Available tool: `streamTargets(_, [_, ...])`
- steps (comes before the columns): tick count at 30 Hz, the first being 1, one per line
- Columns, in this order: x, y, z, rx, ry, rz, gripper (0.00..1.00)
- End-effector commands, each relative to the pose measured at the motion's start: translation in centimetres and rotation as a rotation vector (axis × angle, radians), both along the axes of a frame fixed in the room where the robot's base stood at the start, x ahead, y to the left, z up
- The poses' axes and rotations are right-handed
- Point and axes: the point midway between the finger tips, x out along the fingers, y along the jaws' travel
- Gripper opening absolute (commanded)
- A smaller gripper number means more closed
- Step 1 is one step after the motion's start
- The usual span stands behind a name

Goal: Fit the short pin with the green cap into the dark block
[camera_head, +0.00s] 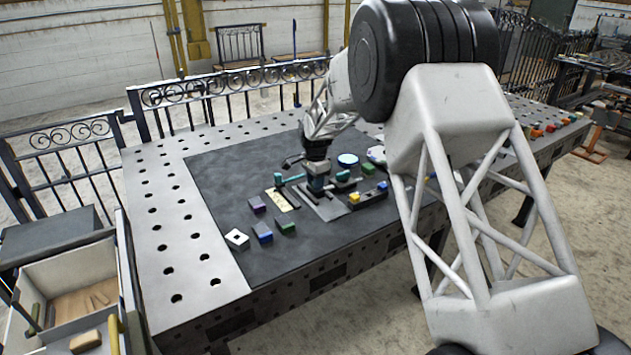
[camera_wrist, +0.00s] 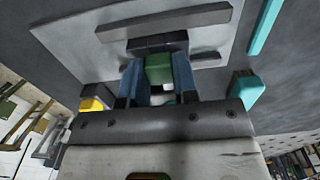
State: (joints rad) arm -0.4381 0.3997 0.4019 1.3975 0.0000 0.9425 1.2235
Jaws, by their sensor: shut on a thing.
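My gripper (camera_wrist: 158,85) is shut on the green cap (camera_wrist: 158,69) of the short pin, between its two blue fingers in the wrist view. The dark block (camera_wrist: 158,42) lies right at the fingertips, in line with the cap, over a light grey plate (camera_wrist: 110,33). The pin's shaft does not show, so I cannot tell whether it is in the block or how deep. In the head view my gripper (camera_head: 316,186) points down low over the same grey plate (camera_head: 328,209) on the dark mat; the cap cannot be made out there.
Purple (camera_head: 257,204), blue (camera_head: 262,232) and green-topped (camera_head: 286,227) blocks and a white holed block (camera_head: 236,239) lie on the mat's left. A teal bar (camera_head: 290,180) and a yellow plate (camera_head: 282,201) are close by. A dark bar with yellow pieces (camera_head: 368,198) lies right.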

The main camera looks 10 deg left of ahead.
Motion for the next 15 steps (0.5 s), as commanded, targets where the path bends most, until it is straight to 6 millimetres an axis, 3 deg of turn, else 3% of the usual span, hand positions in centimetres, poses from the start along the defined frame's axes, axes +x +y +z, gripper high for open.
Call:
streamTargets(8, [0.01,0.01,0.01,0.000,0.000,0.000,0.01])
streamTargets(9, [0.01,0.01,0.01,0.000,0.000,0.000,0.32])
streamTargets(14, [0.00,0.00,0.01,0.000,0.000,0.000,0.56])
streamTargets(15, [0.00,0.00,0.01,0.000,0.000,0.000,0.57])
